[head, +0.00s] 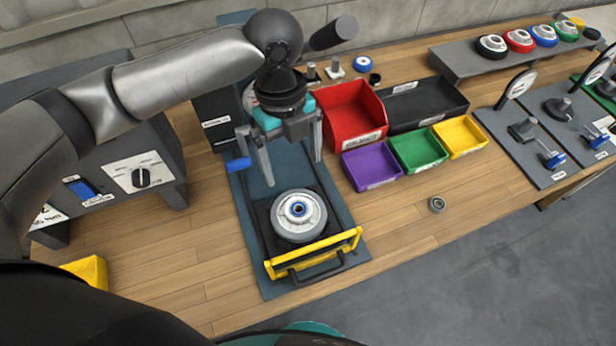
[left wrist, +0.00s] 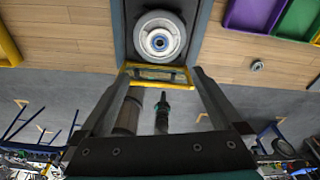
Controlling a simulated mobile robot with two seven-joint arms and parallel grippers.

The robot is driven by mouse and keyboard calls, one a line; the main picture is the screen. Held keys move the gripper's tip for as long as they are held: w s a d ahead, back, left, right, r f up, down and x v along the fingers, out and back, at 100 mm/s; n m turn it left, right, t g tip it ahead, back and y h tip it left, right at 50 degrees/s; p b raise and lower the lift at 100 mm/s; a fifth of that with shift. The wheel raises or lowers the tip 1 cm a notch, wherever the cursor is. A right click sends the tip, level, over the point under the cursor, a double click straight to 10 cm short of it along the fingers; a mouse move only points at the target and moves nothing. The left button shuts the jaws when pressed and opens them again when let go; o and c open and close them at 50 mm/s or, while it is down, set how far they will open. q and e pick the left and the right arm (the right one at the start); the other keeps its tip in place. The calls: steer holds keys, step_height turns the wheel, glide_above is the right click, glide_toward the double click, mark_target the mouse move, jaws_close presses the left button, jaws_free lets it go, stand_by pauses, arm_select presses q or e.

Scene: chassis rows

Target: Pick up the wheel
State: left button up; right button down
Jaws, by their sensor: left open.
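A grey-rimmed wheel (head: 299,216) with a pale hub and a blue centre ring lies flat on a black plate on a blue-grey mat (head: 241,222), behind a yellow bar with a dark handle. The wheel also shows at the top of the left wrist view (left wrist: 160,38). My left gripper (head: 294,172) is open and empty, pointing down above and just behind the wheel in the head view, apart from it. In the left wrist view its two fingers (left wrist: 160,95) are spread, with nothing between them. My right gripper is not in view.
Red (head: 352,115), black (head: 424,104), purple (head: 372,166), green (head: 418,150) and yellow (head: 461,136) bins stand to the right. A small bearing ring (head: 437,204) lies on clear wood near the front edge. A grey box with a dial (head: 142,177) stands left.

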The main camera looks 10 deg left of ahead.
arm_select(q)
steer(key=b, duration=0.1)
glide_above(299, 208)
step_height(299, 208, down, 9)
steer(key=shift+r, duration=0.15)
steer(key=shift+f, duration=0.85)
step_height(299, 208, down, 5)
steer(key=shift+a+r+b, duration=0.1)
steer(key=shift+r+b, duration=0.05)
steer(key=shift+b, duration=0.15)
steer(key=shift+r, duration=0.1)
jaws_close()
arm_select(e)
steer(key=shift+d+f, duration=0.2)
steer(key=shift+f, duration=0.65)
